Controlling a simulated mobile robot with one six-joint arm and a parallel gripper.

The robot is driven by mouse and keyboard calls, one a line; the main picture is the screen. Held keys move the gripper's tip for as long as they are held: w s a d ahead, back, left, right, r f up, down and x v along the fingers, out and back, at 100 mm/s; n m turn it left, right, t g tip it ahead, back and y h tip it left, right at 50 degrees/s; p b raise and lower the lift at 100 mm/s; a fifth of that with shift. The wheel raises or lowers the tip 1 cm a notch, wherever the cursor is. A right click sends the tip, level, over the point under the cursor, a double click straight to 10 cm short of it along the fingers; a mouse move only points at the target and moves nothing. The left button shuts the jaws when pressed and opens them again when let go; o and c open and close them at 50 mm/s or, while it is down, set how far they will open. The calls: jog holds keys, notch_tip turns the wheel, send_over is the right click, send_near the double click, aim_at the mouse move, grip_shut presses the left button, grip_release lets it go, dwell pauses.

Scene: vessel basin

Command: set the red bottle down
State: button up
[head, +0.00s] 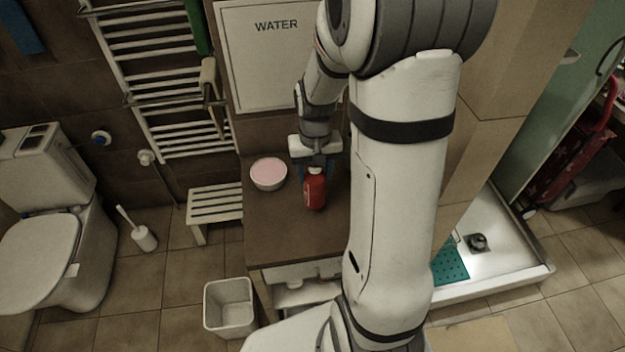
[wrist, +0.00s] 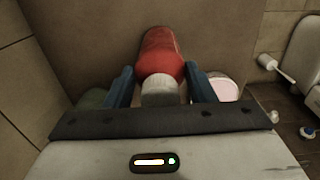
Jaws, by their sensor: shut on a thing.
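The red bottle (head: 315,192) with a pale cap stands upright, or nearly so, at the brown counter (head: 282,238). I cannot tell whether its base touches the top. My gripper (head: 315,168) is at the bottle's upper part, with its blue fingers on either side. In the wrist view, my gripper (wrist: 160,80) is shut on the red bottle (wrist: 162,52), whose cap points toward the camera. The far side of the bottle is hidden.
A white bowl with pink contents (head: 269,173) sits on the counter just left of the bottle. The counter's front part is clear. A slatted stool (head: 215,203) stands at its left, a white bin (head: 229,306) in front, and a shower tray (head: 508,252) to the right.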

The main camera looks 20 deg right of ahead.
jog(key=shift+s+f, duration=0.15)
jog(key=shift+f, duration=1.75)
jog(key=shift+f, duration=0.15)
jog(key=o, duration=1.4)
